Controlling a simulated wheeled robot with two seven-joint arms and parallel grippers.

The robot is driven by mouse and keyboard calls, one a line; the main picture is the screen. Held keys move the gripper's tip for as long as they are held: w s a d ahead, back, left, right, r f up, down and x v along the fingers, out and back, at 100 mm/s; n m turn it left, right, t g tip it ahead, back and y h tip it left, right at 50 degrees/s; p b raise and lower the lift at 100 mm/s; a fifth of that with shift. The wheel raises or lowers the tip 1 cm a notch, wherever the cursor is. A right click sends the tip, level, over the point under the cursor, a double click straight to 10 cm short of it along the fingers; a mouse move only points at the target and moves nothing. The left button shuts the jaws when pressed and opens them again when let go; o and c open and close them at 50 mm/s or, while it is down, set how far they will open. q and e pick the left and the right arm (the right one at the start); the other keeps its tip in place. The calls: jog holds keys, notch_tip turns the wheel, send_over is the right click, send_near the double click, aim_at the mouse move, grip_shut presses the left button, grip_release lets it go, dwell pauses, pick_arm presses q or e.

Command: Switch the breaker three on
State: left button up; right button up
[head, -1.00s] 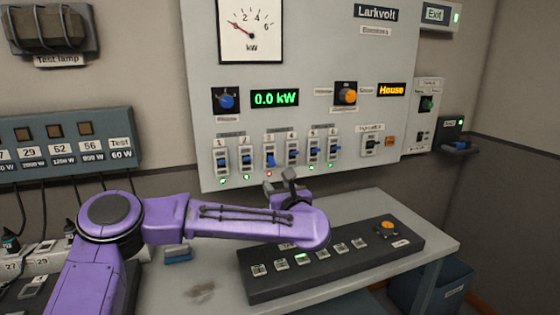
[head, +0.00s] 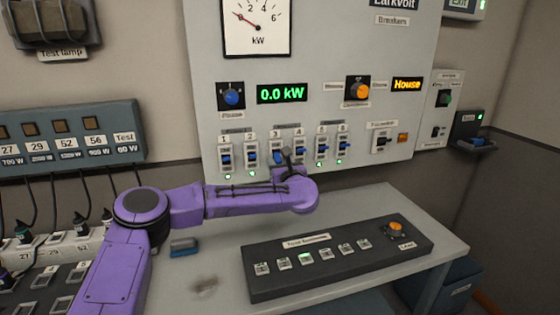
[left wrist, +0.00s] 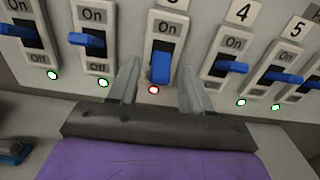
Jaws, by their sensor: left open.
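Breaker three (head: 277,156) is on the grey wall panel, third from the left in the row of breakers. In the left wrist view its blue lever (left wrist: 161,68) hangs down below the "On" label, and its lamp (left wrist: 153,90) is red. My left gripper (head: 292,158) is open at the panel. In the left wrist view its two fingers (left wrist: 155,85) stand on either side of the lower part of breaker three, with nothing held between them. I cannot tell whether they touch the panel. My right gripper is not in view.
Breaker two (left wrist: 92,40) and breaker four (left wrist: 229,66) stand close on either side, with green lamps. A black fader console (head: 340,260) lies on the desk below. The display (head: 282,93) reads 0.0 kW. A blue block (head: 184,247) lies on the desk.

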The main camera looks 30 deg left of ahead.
pick_arm(q)
grip_shut()
